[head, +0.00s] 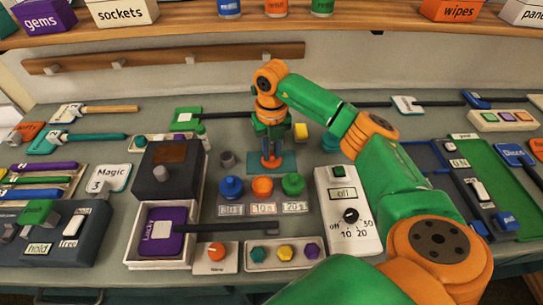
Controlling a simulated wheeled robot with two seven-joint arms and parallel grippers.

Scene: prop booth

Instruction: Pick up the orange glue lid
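A small orange piece (271,160), which looks like the glue lid, stands on a teal base (288,167) near the middle of the table. My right gripper (271,142) points down directly over it, with its green fingers around or just above the top of the orange piece. Whether the fingers touch or grip it I cannot tell, as the fingers hide its upper part. My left gripper is not in view.
Blue, orange and green weights (262,187) stand just in front. A dark box (170,170) and an open white tray with a purple block (163,230) are to the left. A white dial panel (347,212) is to the right. A shelf (330,20) runs along the back.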

